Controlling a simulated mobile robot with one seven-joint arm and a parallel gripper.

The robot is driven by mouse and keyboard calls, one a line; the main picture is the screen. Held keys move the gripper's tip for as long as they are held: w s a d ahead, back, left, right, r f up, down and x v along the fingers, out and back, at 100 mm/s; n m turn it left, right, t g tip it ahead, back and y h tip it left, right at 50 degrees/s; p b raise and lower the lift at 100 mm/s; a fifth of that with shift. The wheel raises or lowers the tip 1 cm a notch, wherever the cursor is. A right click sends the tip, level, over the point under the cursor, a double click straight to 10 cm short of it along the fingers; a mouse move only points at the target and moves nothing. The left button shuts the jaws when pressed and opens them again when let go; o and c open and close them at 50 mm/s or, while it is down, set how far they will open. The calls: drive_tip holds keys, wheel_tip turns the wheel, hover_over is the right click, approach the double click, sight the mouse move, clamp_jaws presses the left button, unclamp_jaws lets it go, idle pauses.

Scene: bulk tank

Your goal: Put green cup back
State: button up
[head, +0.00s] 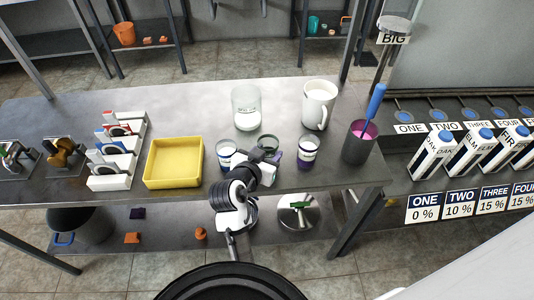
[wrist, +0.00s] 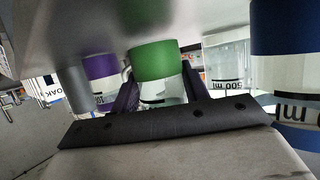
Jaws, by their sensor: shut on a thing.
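The green cup, clear with a green band, stands between my fingers in the wrist view (wrist: 155,60). In the head view the cup (head: 268,142) shows mostly as its rim, with its lower part hidden behind my gripper (head: 263,155). My gripper is shut on the cup near the front edge of the steel table (head: 200,105). The cup looks upright; I cannot tell whether its base touches the table. A blue-banded cup (head: 226,155) stands to its left and a purple-banded cup (head: 307,150) to its right.
A yellow tray (head: 150,183) lies to the left. A glass jar (head: 246,108) and a white jug (head: 318,105) stand behind the cups. A grey container (head: 357,148) with a blue-handled tool stands at the right. The table's back left is clear.

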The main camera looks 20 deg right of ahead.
drive_tip(key=shift+f, duration=0.25)
drive_tip(key=shift+f, duration=0.2)
drive_tip(key=o, duration=1)
drive_tip(key=shift+o, duration=0.2)
